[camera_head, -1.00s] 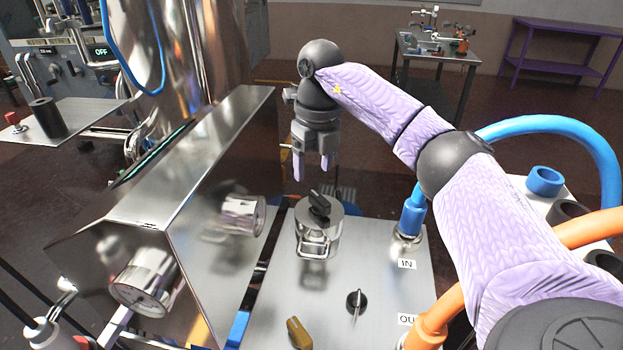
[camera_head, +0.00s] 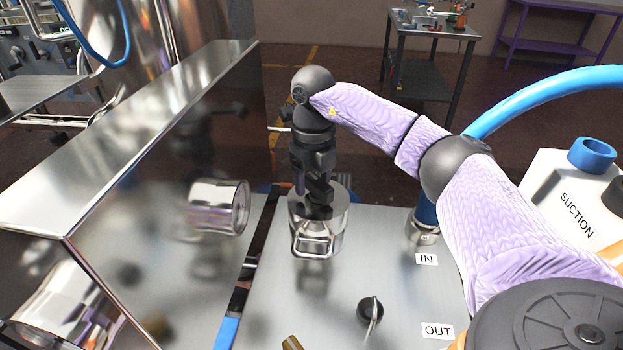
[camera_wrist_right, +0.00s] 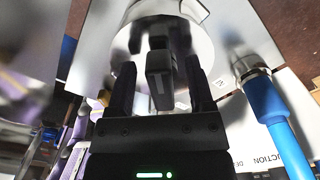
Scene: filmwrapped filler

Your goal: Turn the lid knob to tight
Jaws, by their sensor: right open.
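A steel canister (camera_head: 318,236) with a wire clasp on its front stands on the metal panel. A black lid knob (camera_head: 320,210) sits on its top, partly hidden by my right gripper (camera_head: 314,188). In the right wrist view the lid knob (camera_wrist_right: 160,72) lies between the two dark fingers of my right gripper (camera_wrist_right: 157,64). The fingers are apart, on either side of the knob, with a gap showing on both sides. The gripper points down from above. I see no tightness mark on the lid. My left gripper is not in view.
A large shiny steel housing (camera_head: 150,200) rises left of the canister. A blue hose (camera_head: 540,95) runs to a port labelled IN on the right. A small black knob (camera_head: 370,310) is on the panel in front. A white SUCTION unit (camera_head: 575,205) stands at right.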

